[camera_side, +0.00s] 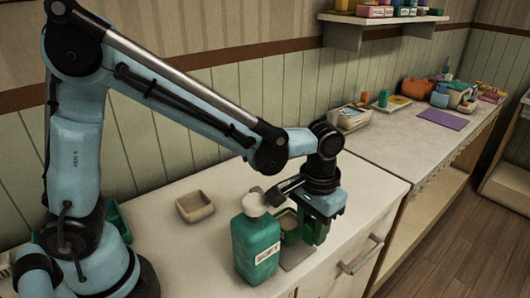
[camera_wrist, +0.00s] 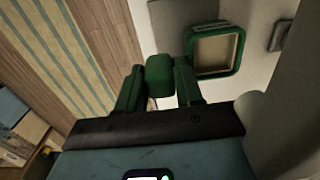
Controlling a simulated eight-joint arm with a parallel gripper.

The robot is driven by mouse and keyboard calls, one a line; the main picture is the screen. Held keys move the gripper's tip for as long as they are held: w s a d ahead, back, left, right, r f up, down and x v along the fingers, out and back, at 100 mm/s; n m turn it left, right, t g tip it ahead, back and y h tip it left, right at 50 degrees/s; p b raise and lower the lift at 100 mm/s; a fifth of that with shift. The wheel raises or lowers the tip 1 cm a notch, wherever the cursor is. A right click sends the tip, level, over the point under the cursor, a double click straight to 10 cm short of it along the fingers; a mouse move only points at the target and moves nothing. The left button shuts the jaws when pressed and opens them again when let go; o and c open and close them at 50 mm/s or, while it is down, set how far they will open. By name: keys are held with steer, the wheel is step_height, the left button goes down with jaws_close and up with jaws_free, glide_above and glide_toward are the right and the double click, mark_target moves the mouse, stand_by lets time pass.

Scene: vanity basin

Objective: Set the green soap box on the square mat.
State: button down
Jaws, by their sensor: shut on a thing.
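My gripper (camera_side: 316,228) points down near the front edge of the white counter, just right of the large green bottle. In the wrist view my gripper (camera_wrist: 158,85) is shut on a small green block, the green soap box (camera_wrist: 159,74), which sits between the two green fingers. In the side view the fingers mostly hide it. A flat grey square mat (camera_side: 299,255) lies on the counter below and in front of the gripper; a grey patch (camera_wrist: 182,18) in the wrist view looks like it. I cannot tell whether the box touches anything below.
The green bottle (camera_side: 256,246) with a pale cap stands close left of the gripper. A green-rimmed square dish with a beige inside (camera_wrist: 217,50) is beside the fingers. A beige dish (camera_side: 195,206) sits farther left. The counter between that dish and the bottle is clear.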

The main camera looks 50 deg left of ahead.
steer(key=shift+f, duration=0.35)
steer(key=c, duration=1)
jaws_free()
steer(key=shift+d, duration=0.2)
steer(key=shift+r, duration=0.35)
steer(key=shift+a+r, duration=0.15)
steer(key=shift+r, duration=0.15)
steer(key=shift+a+r, duration=0.2)
steer(key=shift+r, duration=0.8)
steer(key=shift+a+r, duration=0.1)
steer(key=shift+r, duration=0.6)
steer(key=shift+a+r, duration=0.2)
steer(key=shift+r, duration=0.9)
